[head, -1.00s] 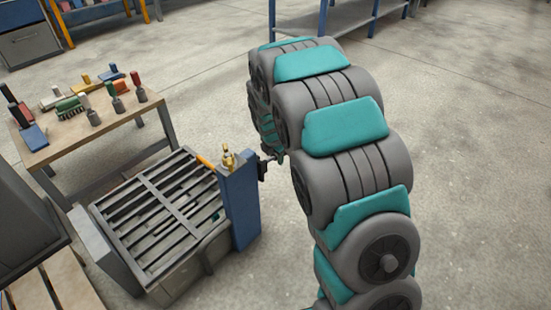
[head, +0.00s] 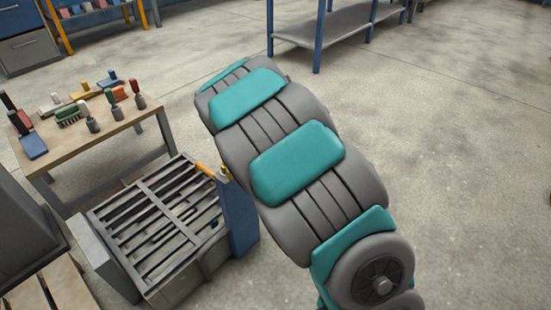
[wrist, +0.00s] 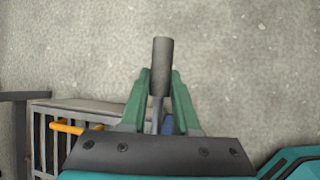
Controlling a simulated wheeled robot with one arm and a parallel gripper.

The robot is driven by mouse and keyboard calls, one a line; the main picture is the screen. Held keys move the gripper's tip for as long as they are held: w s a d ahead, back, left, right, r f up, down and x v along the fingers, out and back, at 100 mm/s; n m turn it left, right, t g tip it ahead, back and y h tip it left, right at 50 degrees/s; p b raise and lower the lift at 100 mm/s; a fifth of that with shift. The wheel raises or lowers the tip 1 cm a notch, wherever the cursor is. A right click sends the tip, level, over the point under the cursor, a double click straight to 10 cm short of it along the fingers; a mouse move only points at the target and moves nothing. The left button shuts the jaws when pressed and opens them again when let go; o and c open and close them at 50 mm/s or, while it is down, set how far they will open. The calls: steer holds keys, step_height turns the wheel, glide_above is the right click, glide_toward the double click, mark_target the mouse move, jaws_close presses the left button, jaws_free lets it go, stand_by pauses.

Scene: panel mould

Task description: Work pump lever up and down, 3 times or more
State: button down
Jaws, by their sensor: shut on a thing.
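In the wrist view my gripper (wrist: 160,86) has its two green fingers shut on the pump lever (wrist: 162,55). The lever shows as a dark grey cylindrical grip whose end stands out past the fingertips, with a thinner rod between the fingers. In the head view my arm hides the gripper and the lever. The blue pump housing (head: 238,215) stands at the right end of the slatted grey mould (head: 150,215), partly behind my arm. An orange handle (head: 204,169) lies at the mould's upper right corner and also shows in the wrist view (wrist: 75,128).
A small workbench (head: 85,140) with brushes and several hand tools stands behind the mould. A blue-legged shelf (head: 335,32) is at the back. A grey cabinet (head: 25,220) is at the left. The concrete floor to the right is clear.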

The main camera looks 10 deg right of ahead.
steer(key=c, duration=0.7)
jaws_free()
steer(key=shift+o, duration=0.2)
steer(key=p+v, duration=0.1)
steer(key=v, duration=0.7)
